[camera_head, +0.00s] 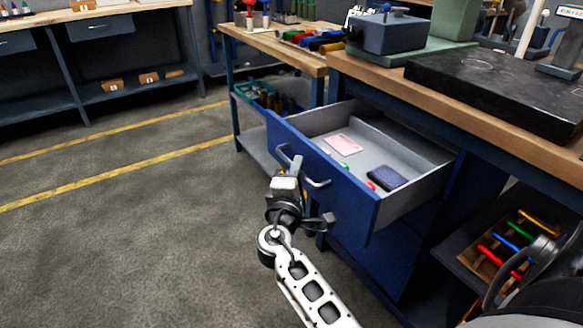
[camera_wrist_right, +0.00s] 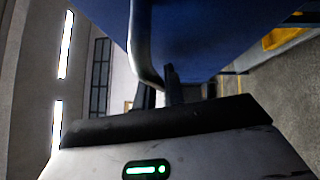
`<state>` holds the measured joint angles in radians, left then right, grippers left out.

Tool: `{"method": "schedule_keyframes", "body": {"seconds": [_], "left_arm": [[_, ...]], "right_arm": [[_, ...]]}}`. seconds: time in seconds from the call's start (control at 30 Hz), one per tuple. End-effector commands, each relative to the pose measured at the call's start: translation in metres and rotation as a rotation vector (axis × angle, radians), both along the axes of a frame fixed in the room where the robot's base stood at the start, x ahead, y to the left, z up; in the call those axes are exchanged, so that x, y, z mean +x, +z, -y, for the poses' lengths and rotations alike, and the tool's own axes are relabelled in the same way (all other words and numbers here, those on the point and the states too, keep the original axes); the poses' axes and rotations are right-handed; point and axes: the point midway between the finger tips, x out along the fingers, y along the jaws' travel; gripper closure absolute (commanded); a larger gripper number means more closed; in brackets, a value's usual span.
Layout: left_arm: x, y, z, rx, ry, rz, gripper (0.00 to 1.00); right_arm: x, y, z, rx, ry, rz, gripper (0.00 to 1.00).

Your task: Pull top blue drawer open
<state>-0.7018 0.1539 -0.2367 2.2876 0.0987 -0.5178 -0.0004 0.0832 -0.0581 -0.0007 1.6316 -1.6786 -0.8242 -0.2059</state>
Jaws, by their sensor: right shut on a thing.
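The top blue drawer (camera_head: 340,190) of the workbench stands pulled far out, with its grey inside (camera_head: 390,145) in view. It holds a pink card (camera_head: 342,144), a dark blue item (camera_head: 387,177) and a few small coloured things. My right gripper (camera_head: 298,172) is at the drawer's front, shut on the metal bar handle (camera_head: 318,183). In the right wrist view my gripper's dark fingers (camera_wrist_right: 160,88) are at the handle (camera_wrist_right: 140,45), close to the blue front (camera_wrist_right: 210,35). My left gripper is not in view.
The wooden bench top (camera_head: 460,125) above the drawer carries a dark plate (camera_head: 495,88) and a grey machine vise (camera_head: 388,33). A second bench (camera_head: 270,42) stands behind. A tray of coloured-handled tools (camera_head: 510,245) lies at the lower right. The floor at left (camera_head: 130,240) is clear.

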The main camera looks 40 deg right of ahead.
Motion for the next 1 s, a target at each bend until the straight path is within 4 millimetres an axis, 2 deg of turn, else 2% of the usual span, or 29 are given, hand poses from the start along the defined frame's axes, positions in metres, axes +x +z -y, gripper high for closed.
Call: {"method": "schedule_keyframes", "body": {"seconds": [0.47,0.5,0.57,0.87,1.0], "left_arm": [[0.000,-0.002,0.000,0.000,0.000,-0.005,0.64],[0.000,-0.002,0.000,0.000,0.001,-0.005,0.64],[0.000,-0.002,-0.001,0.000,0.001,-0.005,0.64],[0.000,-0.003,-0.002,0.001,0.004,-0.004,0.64],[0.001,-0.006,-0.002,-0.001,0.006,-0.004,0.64]], "right_arm": [[-0.003,-0.001,-0.001,0.001,-0.012,-0.001,1.00],[-0.003,-0.001,-0.001,0.001,-0.012,-0.001,0.84],[-0.003,-0.001,-0.001,0.001,-0.011,-0.001,0.68],[-0.003,-0.001,-0.002,0.001,-0.009,0.000,0.68],[-0.005,-0.003,-0.010,0.001,-0.008,0.000,0.68]]}}
